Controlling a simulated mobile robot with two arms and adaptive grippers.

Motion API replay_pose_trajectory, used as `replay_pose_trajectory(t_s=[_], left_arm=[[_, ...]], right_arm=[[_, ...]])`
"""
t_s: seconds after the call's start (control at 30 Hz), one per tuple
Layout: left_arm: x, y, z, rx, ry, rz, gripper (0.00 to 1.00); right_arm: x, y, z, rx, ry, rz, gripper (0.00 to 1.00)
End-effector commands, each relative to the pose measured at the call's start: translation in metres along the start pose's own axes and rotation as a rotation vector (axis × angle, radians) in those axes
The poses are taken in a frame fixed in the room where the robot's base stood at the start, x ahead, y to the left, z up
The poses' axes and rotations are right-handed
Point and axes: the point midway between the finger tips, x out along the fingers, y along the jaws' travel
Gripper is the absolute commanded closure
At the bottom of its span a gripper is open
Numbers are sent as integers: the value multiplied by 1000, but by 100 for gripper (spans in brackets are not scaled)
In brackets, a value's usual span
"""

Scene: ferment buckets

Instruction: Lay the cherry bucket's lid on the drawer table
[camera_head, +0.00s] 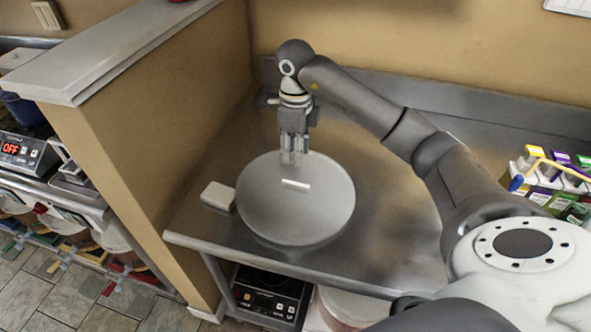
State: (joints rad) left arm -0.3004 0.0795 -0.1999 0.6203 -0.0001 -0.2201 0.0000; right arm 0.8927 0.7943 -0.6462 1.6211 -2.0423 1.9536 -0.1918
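A round, pale grey lid (300,217) with a short white bar on its top lies level at the steel table (390,232), near its front edge. I cannot tell whether it rests fully on the top or is slightly above it. My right gripper (293,158) points down at the far part of the lid, with its fingertips just behind the white bar. Its fingers are small and blurred against the lid, so their opening and any contact are unclear. My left gripper is not in view.
A small white block (218,195) is beside the lid's left edge. A tan partition wall (150,150) bounds the table on the left. A caddy with colourful packets (560,175) stands at the right. Below are a black appliance (270,295) and part of a pale round container (350,306).

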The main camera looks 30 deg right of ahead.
Motion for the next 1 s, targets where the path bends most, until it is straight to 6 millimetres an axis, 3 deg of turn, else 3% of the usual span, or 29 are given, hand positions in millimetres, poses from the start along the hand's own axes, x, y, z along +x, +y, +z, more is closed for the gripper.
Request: replay_pose_trajectory(t_s=[0.13, 0.3, 1.0], left_arm=[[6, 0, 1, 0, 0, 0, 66], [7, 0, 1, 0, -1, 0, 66], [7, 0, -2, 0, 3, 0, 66]], right_arm=[[-19, -1, 0, 1, -1, -2, 69], [-28, 0, 0, 1, 0, 0, 69], [-29, 0, 0, 0, 1, 1, 69]])
